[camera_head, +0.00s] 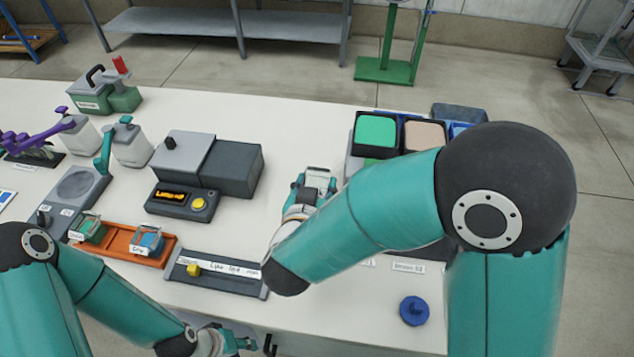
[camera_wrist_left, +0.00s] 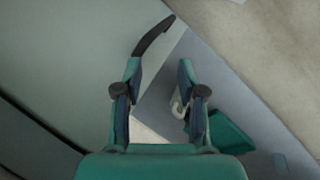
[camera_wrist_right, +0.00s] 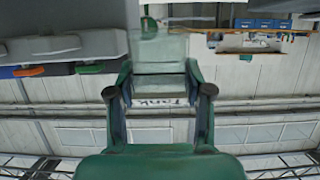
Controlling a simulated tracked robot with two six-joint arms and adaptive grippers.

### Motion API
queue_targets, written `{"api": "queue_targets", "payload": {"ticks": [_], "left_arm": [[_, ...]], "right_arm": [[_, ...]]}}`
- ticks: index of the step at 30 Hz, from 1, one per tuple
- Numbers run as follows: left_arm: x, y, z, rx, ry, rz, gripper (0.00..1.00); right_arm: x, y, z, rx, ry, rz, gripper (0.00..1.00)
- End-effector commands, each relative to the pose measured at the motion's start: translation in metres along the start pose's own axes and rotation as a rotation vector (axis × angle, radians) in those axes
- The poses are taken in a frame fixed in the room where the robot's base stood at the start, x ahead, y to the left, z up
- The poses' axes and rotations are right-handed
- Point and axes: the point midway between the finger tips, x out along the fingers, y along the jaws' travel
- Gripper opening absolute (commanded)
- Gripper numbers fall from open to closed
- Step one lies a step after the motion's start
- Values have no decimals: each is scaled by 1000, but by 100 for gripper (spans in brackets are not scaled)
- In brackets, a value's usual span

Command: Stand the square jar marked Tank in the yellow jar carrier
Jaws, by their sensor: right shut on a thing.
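My right gripper (camera_head: 312,198) is shut on a clear, pale square jar (camera_head: 320,176), to the right of the dark grey box. In the right wrist view the jar (camera_wrist_right: 160,68) sits between the fingers with its label reading "Tank". No clearly yellow carrier shows; my right arm covers part of the table. An orange tray (camera_head: 125,243) at the left front holds a green-topped jar (camera_head: 88,228) and a blue-topped jar (camera_head: 148,240). My left gripper (camera_head: 236,342) is low at the table's front edge. In the left wrist view its fingers (camera_wrist_left: 158,70) are apart and empty.
A grey box with a lit display (camera_head: 182,198) stands mid-table. A slider panel (camera_head: 215,272) lies before it. A bin with green and beige pads (camera_head: 377,131) is at back right. A blue knob (camera_head: 414,310) lies front right. White bottles (camera_head: 130,146) stand back left.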

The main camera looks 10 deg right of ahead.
Motion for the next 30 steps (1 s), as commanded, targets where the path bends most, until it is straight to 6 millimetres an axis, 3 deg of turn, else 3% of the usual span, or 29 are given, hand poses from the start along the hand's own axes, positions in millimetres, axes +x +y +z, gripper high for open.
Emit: {"api": "queue_targets", "payload": {"ticks": [24, 30], "left_arm": [[72, -26, 0, 0, 0, 0, 40], [82, -30, 0, 0, 0, 0, 40]], "right_arm": [[28, -5, 76, -5, -1, -9, 0], [33, -5, 90, -5, -2, -9, 0]]}}
